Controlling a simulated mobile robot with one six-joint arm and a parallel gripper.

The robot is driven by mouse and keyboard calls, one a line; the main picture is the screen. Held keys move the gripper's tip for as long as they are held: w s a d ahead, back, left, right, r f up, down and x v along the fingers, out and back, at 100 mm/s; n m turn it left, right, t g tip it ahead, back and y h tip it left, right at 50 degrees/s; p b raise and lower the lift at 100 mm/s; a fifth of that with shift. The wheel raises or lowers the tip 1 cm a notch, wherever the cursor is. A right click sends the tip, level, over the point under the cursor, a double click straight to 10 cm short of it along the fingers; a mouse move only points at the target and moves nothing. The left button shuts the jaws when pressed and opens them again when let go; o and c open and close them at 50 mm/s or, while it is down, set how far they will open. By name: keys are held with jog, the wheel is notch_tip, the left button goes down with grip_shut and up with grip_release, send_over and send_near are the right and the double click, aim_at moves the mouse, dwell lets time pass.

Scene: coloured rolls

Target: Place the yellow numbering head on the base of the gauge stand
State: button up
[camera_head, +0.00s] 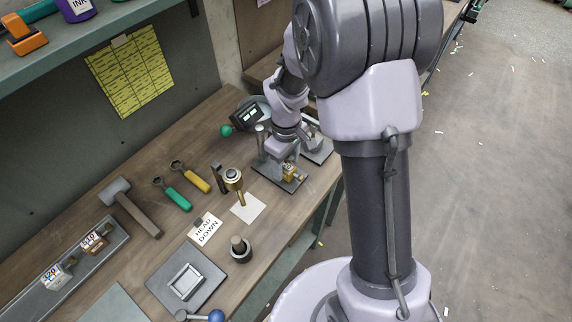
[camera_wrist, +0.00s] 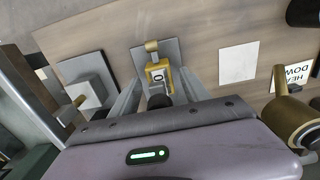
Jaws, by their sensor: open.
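The yellow numbering head (camera_head: 290,175) sits on the dark flat base of the gauge stand (camera_head: 268,170), toward its front right part. In the wrist view the numbering head (camera_wrist: 158,72) shows a white face with a dark digit, over the grey base plate (camera_wrist: 172,50). My gripper (camera_wrist: 158,95) is open, with one finger on each side of the numbering head; gaps show beside its upper part. Its lower end is hidden by my gripper body. In the head view my gripper (camera_head: 283,152) is just above the base, partly hiding the stand.
Another plate with a pale block (camera_wrist: 92,90) lies close on the other side. A white sheet (camera_head: 248,208), a brass-topped stamp (camera_head: 233,182), a "HEAD DOWN" card (camera_head: 206,229) and a dark round piece (camera_head: 241,249) are nearby. A hammer (camera_head: 129,205) and handled tools lie farther left.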

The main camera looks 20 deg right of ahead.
notch_tip(320, 180, up, 10)
jog(key=p, duration=0.3)
jog(key=shift+r, duration=0.15)
jog(key=s+a+r+m+t, duration=0.15)
jog(key=s+r+m, duration=0.3)
jog(key=r, duration=0.55)
jog(key=s+a+r+m+t+y, duration=0.2)
jog(key=s+r+m+t, duration=0.2)
jog(key=s, duration=1)
notch_tip(320, 180, up, 3)
jog(key=m, duration=0.3)
jog(key=shift+s+a, duration=0.2)
jog(key=shift+s, duration=0.05)
notch_tip(320, 180, down, 4)
jog(key=b, duration=0.3)
jog(key=shift+r, duration=0.25)
